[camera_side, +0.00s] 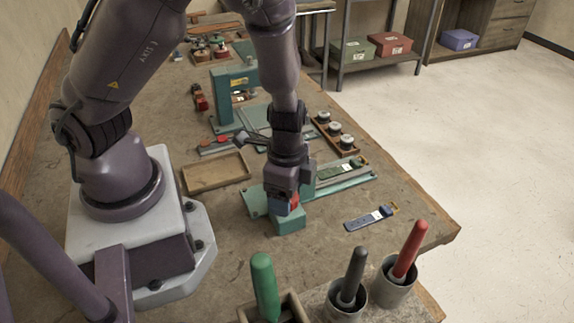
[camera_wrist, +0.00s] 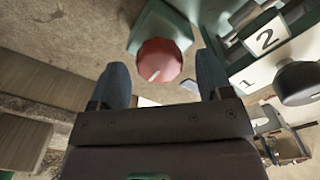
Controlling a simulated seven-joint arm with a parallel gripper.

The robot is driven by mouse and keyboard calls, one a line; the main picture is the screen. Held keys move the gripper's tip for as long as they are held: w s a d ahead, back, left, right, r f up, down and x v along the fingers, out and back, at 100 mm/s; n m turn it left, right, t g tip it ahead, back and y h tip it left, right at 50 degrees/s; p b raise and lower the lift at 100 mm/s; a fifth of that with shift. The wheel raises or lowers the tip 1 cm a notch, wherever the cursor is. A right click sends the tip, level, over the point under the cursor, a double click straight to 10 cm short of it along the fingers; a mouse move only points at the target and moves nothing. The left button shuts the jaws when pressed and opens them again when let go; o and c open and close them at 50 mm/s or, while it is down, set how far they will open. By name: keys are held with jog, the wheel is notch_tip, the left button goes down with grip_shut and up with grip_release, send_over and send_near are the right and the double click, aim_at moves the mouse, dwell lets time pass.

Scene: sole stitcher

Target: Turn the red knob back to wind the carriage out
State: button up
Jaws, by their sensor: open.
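The red knob (camera_wrist: 158,60) shows in the wrist view, round and faceted with a pale mark on its face, on a green block (camera_wrist: 155,22). My gripper (camera_wrist: 163,75) is open, with one finger on each side of the knob; I cannot tell whether either touches it. In the side view my gripper (camera_side: 285,203) points down over the green block (camera_side: 289,221) and hides most of the knob. The carriage (camera_side: 335,170) appears to be the dark green piece on the pale rail right of my gripper. White plates numbered 1 and 2 (camera_wrist: 267,38) lie beside the knob in the wrist view.
A blue tool (camera_side: 370,217) lies on the bench at right. Cups with a black handle (camera_side: 353,275) and a red handle (camera_side: 410,248), and a green handle (camera_side: 264,285), stand at the front. An empty wooden tray (camera_side: 216,173) lies left of my gripper.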

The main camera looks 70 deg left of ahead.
notch_tip(320, 180, up, 12)
dwell(0.6)
jog(key=shift+f, duration=0.1)
